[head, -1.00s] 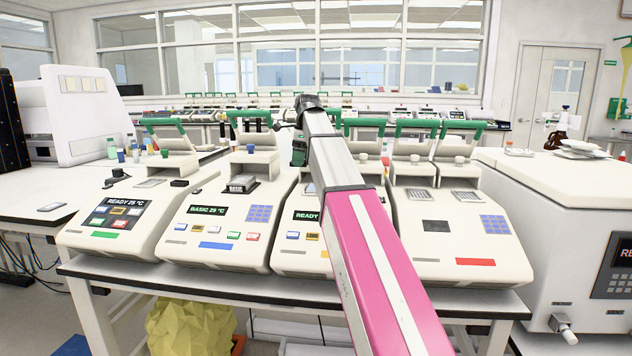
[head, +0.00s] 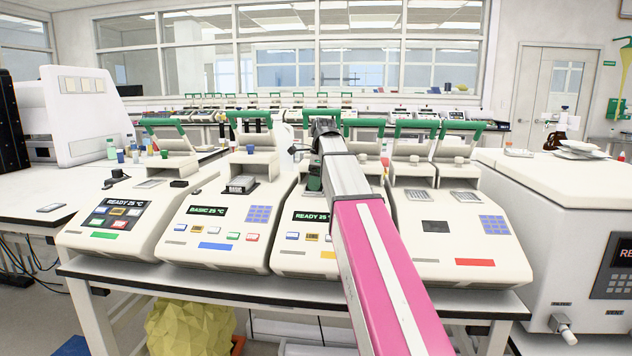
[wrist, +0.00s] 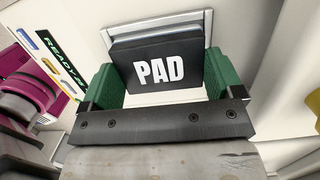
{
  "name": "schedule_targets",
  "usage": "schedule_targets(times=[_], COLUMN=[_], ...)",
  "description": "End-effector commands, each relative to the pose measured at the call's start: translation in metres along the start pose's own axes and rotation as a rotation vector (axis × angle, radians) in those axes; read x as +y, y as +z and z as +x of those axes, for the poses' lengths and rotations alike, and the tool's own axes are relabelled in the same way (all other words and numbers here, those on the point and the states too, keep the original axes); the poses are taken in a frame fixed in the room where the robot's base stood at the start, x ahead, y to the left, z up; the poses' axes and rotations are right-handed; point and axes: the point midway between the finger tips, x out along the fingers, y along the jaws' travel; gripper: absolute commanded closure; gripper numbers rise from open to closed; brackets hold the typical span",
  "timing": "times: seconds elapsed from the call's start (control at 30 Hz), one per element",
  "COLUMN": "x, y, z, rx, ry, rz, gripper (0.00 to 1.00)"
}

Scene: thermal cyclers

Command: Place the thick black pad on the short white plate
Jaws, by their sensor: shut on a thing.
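The thick black pad (wrist: 160,68), marked PAD in white, sits between the two green fingers of my gripper (wrist: 160,85) in the wrist view. My gripper is shut on it. A pale rim with a grey strip (wrist: 185,22) shows just beyond the pad, on the machine with the READY display; I cannot tell whether it is the short white plate. In the head view a green part of my gripper (head: 314,182) shows low over the third machine. My arm hides the pad there, and contact below it cannot be made out.
White thermal cyclers stand in a row on the bench, including the BASIC one (head: 225,230) and the left READY one (head: 115,220). Raised lids with green handles (head: 455,126) stand behind. A small black block (head: 179,183) lies on the left machine. A large white machine (head: 560,230) stands right.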

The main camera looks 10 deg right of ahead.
Motion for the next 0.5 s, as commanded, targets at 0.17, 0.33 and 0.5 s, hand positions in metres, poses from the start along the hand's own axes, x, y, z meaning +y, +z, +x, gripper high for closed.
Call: schedule_targets(times=[0.17, 0.33, 0.5], x=[0.0000, 0.0000, -0.0003], y=[-0.0002, -0.0001, 0.0003], z=[0.0016, 0.0013, -0.0020], rx=[0.000, 0.000, 0.000], ry=[0.000, 0.000, 0.000], rz=[0.000, 0.000, 0.000], gripper=[0.07, 0.00, 0.00])
